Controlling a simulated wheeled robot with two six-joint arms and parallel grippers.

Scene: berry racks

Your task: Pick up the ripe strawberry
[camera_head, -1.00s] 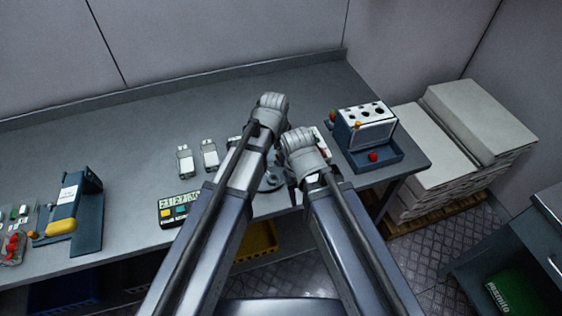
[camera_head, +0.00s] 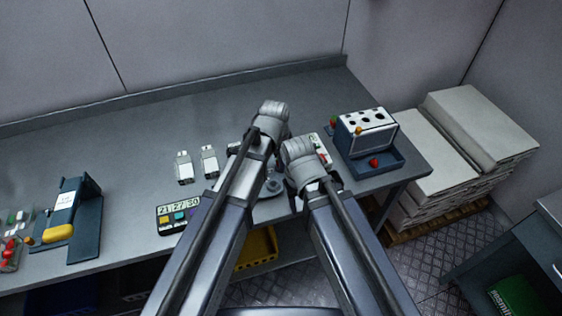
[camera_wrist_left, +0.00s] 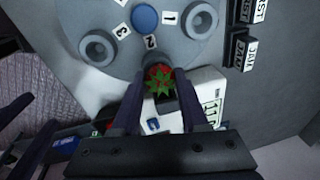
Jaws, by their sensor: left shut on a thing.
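In the left wrist view a red strawberry (camera_wrist_left: 153,72) with a green leafy cap sits between the two dark fingers of my left gripper (camera_wrist_left: 160,84). The gripper is shut on it. The cap faces the camera, and most of the red flesh is hidden below it. The strawberry is at the edge of a round grey disc (camera_wrist_left: 115,62); I cannot tell whether they touch. In the head view my left forearm and wrist hide the left fingers and the strawberry. My right wrist (camera_head: 305,165) is close beside the left one, with its fingers hidden.
The disc has a blue hub (camera_wrist_left: 145,18), ring-shaped cups and number tags. A white device with a display (camera_wrist_left: 208,100) lies close by. A blue-and-white rack (camera_head: 368,133) stands right on the table. A digital clock (camera_head: 178,217) and two white blocks (camera_head: 184,168) lie left.

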